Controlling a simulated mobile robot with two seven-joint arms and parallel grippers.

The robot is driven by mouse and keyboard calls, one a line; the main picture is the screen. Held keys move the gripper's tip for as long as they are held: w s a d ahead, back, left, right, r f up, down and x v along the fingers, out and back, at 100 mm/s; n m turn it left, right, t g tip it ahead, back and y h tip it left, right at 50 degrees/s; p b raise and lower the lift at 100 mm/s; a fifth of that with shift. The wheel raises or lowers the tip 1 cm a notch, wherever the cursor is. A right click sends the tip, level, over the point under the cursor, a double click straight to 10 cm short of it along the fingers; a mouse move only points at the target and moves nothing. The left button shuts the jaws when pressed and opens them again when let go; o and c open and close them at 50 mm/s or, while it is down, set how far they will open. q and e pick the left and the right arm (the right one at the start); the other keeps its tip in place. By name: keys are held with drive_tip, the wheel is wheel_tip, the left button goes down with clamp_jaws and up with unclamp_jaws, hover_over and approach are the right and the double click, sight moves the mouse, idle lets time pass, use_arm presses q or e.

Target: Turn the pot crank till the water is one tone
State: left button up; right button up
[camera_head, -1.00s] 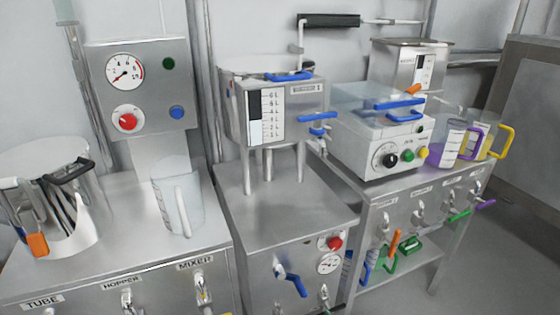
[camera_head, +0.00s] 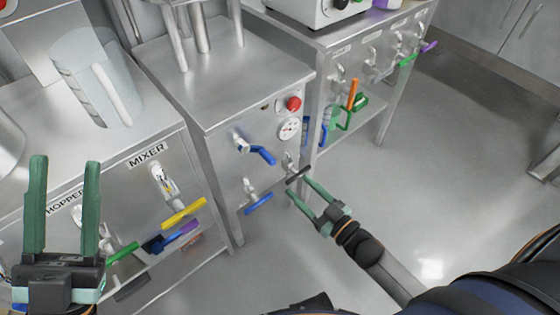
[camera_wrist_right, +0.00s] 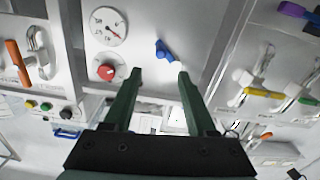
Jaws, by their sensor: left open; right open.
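The pot and its crank are out of the head view; only the metal legs (camera_head: 198,28) below the tank show at the top. My right gripper (camera_head: 298,186) is open and empty, in front of the lower right corner of the middle steel cabinet (camera_head: 225,95). Its tips appear close to a small dark-handled valve (camera_head: 298,174); I cannot tell whether they touch. In the right wrist view, the open fingers (camera_wrist_right: 160,72) point toward the cabinet front, with a blue valve handle (camera_wrist_right: 164,50) beyond them. My left gripper (camera_head: 65,160) is open and empty at the lower left, before the hopper panel.
The cabinet front carries a red knob (camera_head: 293,104), a gauge (camera_head: 289,129) and blue-handled valves (camera_head: 258,152). A clear jug (camera_head: 98,85) stands on the left bench. Yellow (camera_head: 183,213) and green (camera_head: 122,254) handles stick out below it. The floor (camera_head: 400,180) at right is clear.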

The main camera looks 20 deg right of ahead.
sight(274, 164)
drive_tip(key=b+x, duration=0.3)
drive_tip(key=x, duration=0.8)
drive_tip(key=shift+w+a+f, duration=0.1)
drive_tip(key=shift+w+a, duration=0.05)
drive_tip(key=shift+w, duration=0.05)
drive_tip(key=shift+w+a, duration=0.15)
drive_tip(key=shift+w, duration=0.3)
use_arm(q)
drive_tip(key=shift+s+d+f+h, duration=0.2)
drive_tip(key=shift+f+h, duration=0.15)
drive_tip(key=shift+f, duration=0.3)
drive_tip(key=shift+s+d+f+h, duration=0.15)
drive_tip(key=shift+f+h, duration=0.2)
drive_tip(key=shift+f, duration=0.25)
use_arm(e)
clamp_jaws()
use_arm(q)
drive_tip(key=shift+a, duration=0.1)
